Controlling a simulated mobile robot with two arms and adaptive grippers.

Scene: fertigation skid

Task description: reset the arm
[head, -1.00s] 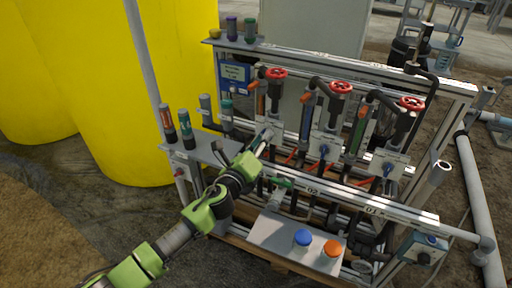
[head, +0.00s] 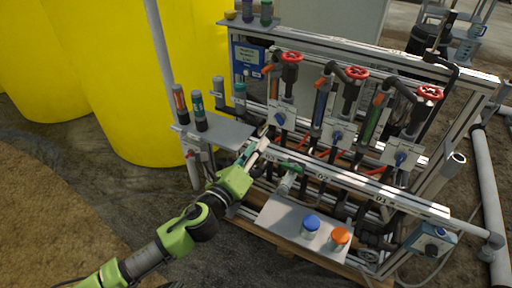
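My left arm comes in from the lower left, with green and dark links. Its gripper (head: 262,138) points up and away, in front of the left part of the skid (head: 400,195). The fingers are small and seen from behind, so I cannot tell how far apart they are. No held object can be made out. The gripper is just right of the grey side shelf (head: 225,132) and below the left valve plate with its blue handle (head: 280,118). Whether it touches anything is unclear. My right gripper is out of view.
Red handwheels (head: 355,73) top the piping. A green-handled part (head: 290,167) sits near the gripper. Blue (head: 311,223) and orange (head: 340,236) caps stand on the lower front plate. Bottles (head: 198,108) stand on the side shelf. Yellow tanks (head: 120,90) are behind left; the front-left floor is clear.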

